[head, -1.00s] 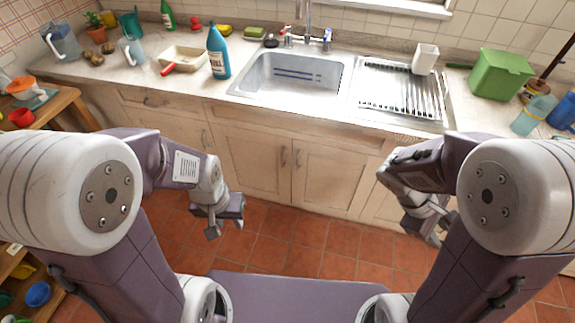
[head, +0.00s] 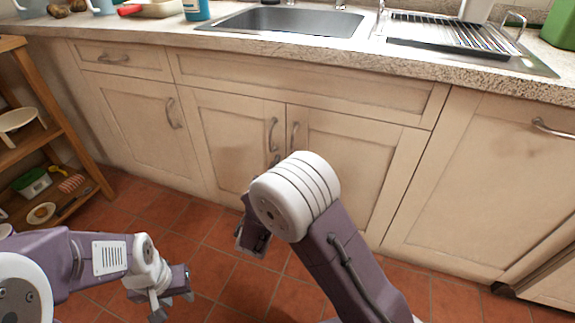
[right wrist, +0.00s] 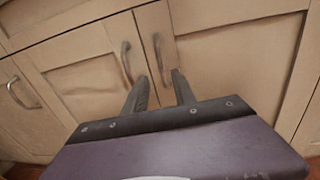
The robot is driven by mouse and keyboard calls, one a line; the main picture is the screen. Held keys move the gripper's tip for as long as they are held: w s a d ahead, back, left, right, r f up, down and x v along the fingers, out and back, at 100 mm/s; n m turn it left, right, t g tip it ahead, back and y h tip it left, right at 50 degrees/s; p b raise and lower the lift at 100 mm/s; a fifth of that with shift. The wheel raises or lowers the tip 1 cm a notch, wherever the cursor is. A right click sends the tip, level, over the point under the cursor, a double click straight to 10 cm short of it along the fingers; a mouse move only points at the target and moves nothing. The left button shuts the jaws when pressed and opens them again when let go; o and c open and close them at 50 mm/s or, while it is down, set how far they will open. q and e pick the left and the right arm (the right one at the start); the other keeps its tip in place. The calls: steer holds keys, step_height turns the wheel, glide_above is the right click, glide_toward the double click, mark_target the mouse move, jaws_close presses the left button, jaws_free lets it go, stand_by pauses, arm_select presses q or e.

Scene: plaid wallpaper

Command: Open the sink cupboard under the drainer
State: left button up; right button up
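The sink cupboard has two shut doors below the sink and drainer, a left door (head: 235,140) and a right door (head: 355,170). The right door's upright bar handle (head: 294,135) is at its left edge and also shows in the right wrist view (right wrist: 158,52). The left door's handle (head: 273,134) is close beside it. My right gripper (right wrist: 161,76) is open, its fingertips pointing at the right door's handle; whether they touch it I cannot tell. In the head view my right arm hides much of that gripper. My left gripper (head: 172,300) is open and empty, low over the floor.
The drainer rack (head: 455,32) sits right of the sink (head: 290,20). Another shut front (head: 490,185) with a handle at its upper right stands at the right. A wooden shelf (head: 60,130) stands at the left. The tiled floor (head: 215,260) before the doors is clear.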

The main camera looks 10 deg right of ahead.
mark_target(292, 146)
steer(key=b+x, duration=0.4)
steer(key=x, duration=0.4)
steer(key=shift+w+d, duration=0.2)
steer(key=shift+w, duration=0.05)
steer(key=shift+w+d+r, duration=0.1)
steer(key=shift+w, duration=0.1)
jaws_close()
stand_by(0.9)
